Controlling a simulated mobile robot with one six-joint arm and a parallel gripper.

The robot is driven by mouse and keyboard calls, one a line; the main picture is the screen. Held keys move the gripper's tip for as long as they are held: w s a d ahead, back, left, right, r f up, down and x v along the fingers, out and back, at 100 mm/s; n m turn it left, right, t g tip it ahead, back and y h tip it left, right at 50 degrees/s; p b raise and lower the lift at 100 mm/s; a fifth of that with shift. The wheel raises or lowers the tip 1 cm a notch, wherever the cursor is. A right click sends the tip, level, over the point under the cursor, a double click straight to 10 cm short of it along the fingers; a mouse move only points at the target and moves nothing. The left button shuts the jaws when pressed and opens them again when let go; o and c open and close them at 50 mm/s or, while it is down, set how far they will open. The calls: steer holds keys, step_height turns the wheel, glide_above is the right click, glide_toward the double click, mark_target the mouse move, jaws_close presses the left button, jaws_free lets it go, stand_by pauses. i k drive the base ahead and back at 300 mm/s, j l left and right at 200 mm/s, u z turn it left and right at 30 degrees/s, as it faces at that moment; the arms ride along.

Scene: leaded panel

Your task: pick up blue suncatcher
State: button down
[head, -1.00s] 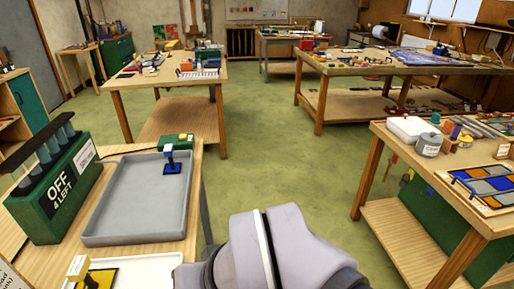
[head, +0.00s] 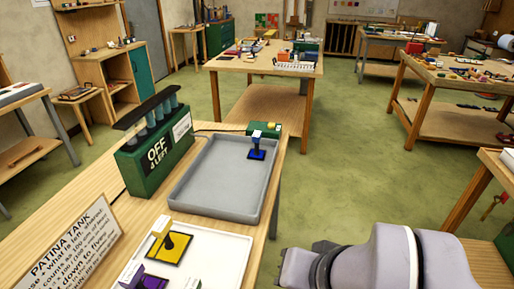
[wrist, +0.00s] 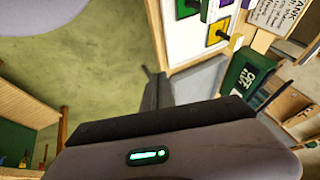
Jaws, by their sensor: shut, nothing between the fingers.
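The blue suncatcher (head: 257,155) is a small dark blue square with an upright stem and a pale top. It stands at the far right corner inside the grey tray (head: 205,204) in the head view. My gripper (wrist: 156,88) shows in the wrist view, its dark fingers shut and empty. It is apart from the suncatcher, which I cannot make out in the wrist view. In the head view my arm shows at the lower right, and its fingers are out of frame.
A white tray (head: 212,250) nearer me holds a yellow suncatcher (head: 168,249) and a purple one (head: 152,282). A green box marked OFF (head: 152,158) stands left of the grey tray. A patina tank sign (head: 72,245) stands at the front left. Green floor lies open right of the bench.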

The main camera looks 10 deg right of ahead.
mark_target(256, 153)
steer(key=i+l+u, duration=0.3)
steer(key=i+l, duration=0.45)
steer(key=i, duration=0.25)
steer(key=i+l+u, duration=0.25)
steer(key=i+l, duration=0.7)
